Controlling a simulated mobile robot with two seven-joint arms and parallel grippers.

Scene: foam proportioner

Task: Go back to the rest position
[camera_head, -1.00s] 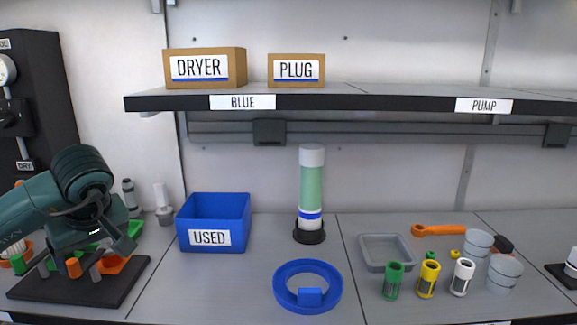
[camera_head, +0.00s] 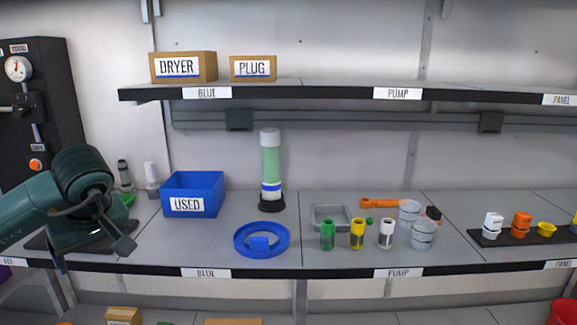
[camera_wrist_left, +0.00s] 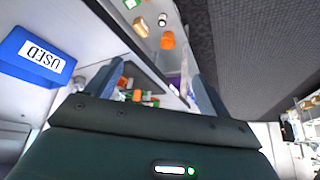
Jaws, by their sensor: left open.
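My left gripper (camera_head: 93,252) is at the left of the head view, in front of the left end of the bench (camera_head: 220,236). Its two fingers are spread apart. In the left wrist view the open fingers (camera_wrist_left: 153,88) show no object held between them, only small orange, green and white items farther off. My arm hides much of a dark board (camera_head: 38,242) behind it. My right gripper is in neither current view.
The blue USED bin (camera_head: 193,195), green column (camera_head: 271,168), blue ring (camera_head: 262,239) and grey tray (camera_head: 331,218) stand on the bench. Several small cartridges and cups are at the right. A shelf (camera_head: 290,91) hangs above; a lower level holds boxes (camera_head: 123,315).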

